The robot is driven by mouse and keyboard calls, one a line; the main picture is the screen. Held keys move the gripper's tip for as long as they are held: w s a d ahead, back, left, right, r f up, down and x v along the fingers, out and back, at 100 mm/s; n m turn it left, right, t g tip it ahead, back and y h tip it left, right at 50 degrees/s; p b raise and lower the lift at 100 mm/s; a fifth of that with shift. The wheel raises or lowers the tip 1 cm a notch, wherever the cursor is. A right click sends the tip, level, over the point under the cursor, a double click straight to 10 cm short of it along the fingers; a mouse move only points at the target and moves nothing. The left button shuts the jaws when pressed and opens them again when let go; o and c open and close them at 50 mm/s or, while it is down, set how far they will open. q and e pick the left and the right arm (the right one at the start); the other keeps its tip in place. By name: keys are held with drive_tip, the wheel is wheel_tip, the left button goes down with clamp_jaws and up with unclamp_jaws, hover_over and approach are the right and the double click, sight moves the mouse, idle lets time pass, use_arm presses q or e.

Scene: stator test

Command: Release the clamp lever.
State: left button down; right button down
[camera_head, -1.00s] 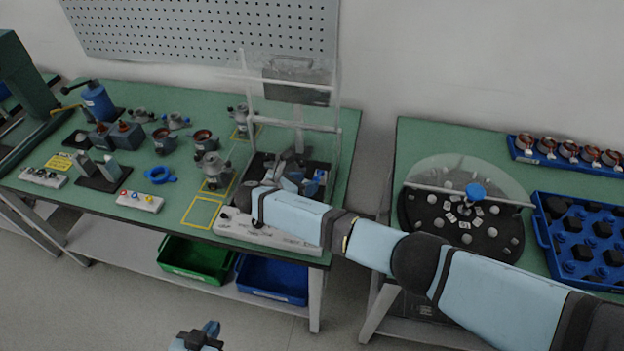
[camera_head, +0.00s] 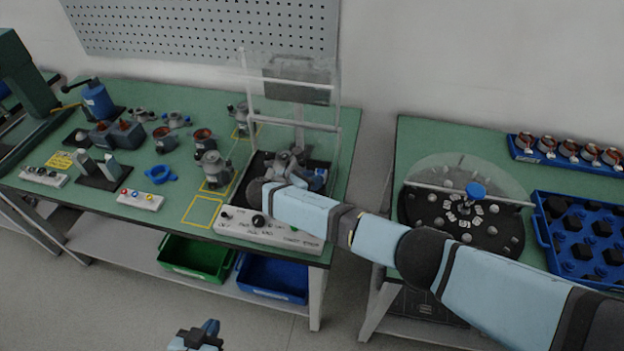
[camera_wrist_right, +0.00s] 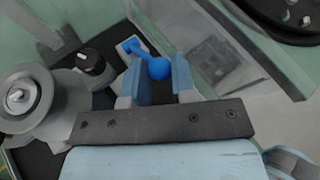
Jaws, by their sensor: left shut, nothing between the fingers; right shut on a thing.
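The clamp lever (camera_wrist_right: 136,48) shows in the right wrist view as a blue arm ending in a round blue knob (camera_wrist_right: 158,68). My right gripper (camera_wrist_right: 160,72) has its two light-blue fingers on either side of this knob and is shut on it. In the head view my right wrist hangs over the test station (camera_head: 270,240) and partly hides the clamp area. A grey motor part with a round pulley (camera_wrist_right: 24,98) stands left of the lever in the wrist view. My left gripper (camera_head: 198,337) is shut and empty at the bottom of the head view, away from the tables.
A clear guard with a white frame (camera_head: 290,78) stands raised over the station. A black knob (camera_wrist_right: 90,62) is close to the lever. Several motor parts and button boxes lie left on the green table. A round dark turntable (camera_head: 425,212) and blue tray (camera_head: 548,240) are at right.

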drive_tip(key=shift+w+d+r+n+g+y+p, duration=0.1)
drive_tip(key=shift+w+r+n+g+y+p, duration=0.2)
drive_tip(key=shift+r+g+p, duration=0.7)
drive_tip(key=shift+w+p, duration=0.15)
drive_tip(key=shift+p, duration=0.5)
drive_tip(key=shift+w+d+r+n+g+y+p, duration=0.15)
drive_tip(key=shift+w+r+n+g+y+p, duration=0.2)
drive_tip(key=shift+y+p, duration=0.2)
drive_tip(key=shift+w+d+r+n+g+y, duration=0.2)
drive_tip(key=shift+w+n+g+y, duration=0.15)
drive_tip(key=shift+w+g, duration=0.3)
drive_tip(key=shift+w+d+r+n+g+y, duration=0.2)
drive_tip(key=shift+w+n+g, duration=0.15)
drive_tip(key=shift+g, duration=0.35)
drive_tip(key=c, duration=0.9)
unclamp_jaws()
drive_tip(key=shift+c, duration=0.2)
drive_tip(key=shift+a, duration=0.1)
